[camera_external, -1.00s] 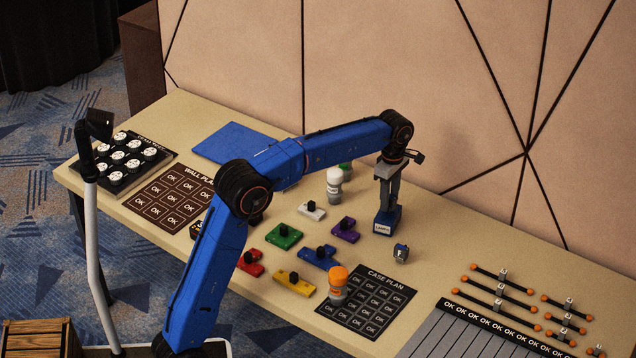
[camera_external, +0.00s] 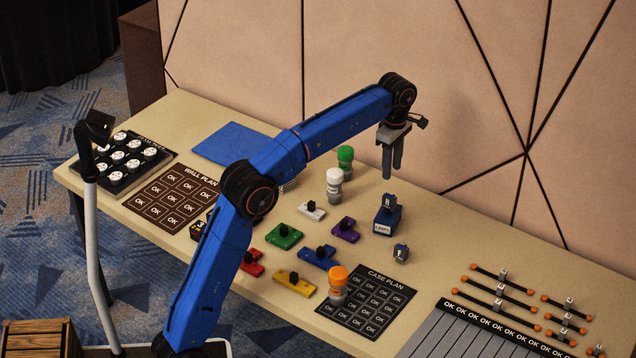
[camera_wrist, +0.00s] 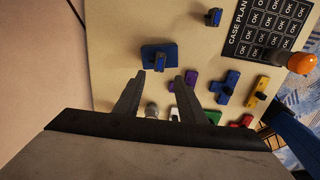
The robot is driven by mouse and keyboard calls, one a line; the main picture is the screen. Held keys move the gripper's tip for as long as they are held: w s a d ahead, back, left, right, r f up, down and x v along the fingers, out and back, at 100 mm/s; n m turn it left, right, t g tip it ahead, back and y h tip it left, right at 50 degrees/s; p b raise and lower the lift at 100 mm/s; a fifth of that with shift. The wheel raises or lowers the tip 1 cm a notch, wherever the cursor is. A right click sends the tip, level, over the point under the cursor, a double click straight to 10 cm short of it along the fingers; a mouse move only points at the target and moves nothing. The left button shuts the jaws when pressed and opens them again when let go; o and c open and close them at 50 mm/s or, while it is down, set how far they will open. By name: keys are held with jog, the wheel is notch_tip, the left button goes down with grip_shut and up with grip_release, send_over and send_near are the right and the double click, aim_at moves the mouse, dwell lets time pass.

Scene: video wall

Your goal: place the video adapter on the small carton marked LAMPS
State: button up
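The small blue carton marked LAMPS (camera_external: 383,227) stands on the table below my gripper, its white label facing the camera. A small dark blue and grey piece, apparently the video adapter (camera_external: 389,201), stands upright on top of it. In the wrist view the carton (camera_wrist: 148,52) lies just beyond the fingertips, with the adapter (camera_wrist: 160,62) on it. My gripper (camera_external: 392,175) is above the adapter and clear of it. Its fingers (camera_wrist: 160,76) are apart with nothing between them.
A similar small dark blue piece (camera_external: 401,253) stands on the table in front of the carton. White-topped (camera_external: 334,178) and green-topped (camera_external: 345,156) pieces stand to the left. Coloured blocks and the case plan board (camera_external: 385,290) lie nearer the front. The wall is behind.

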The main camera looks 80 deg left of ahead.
jog(key=shift+d, duration=0.1)
jog(key=s+d+f+m+t, duration=0.1)
jog(key=s+d+m+t, duration=0.1)
jog(key=s+d+m, duration=1.6)
jog(key=s+d+f+m+t, duration=0.1)
jog(key=s+d+f+m, duration=0.3)
jog(key=s+d+f, duration=0.3)
jog(key=s+d+f+m+t, duration=0.1)
jog(key=s+d+f+m, duration=0.4)
jog(key=s+f, duration=0.8)
jog(key=s+d, duration=0.2)
jog(key=s, duration=0.6)
jog(key=shift+f+t, duration=0.3)
jog(key=shift+t, duration=0.1)
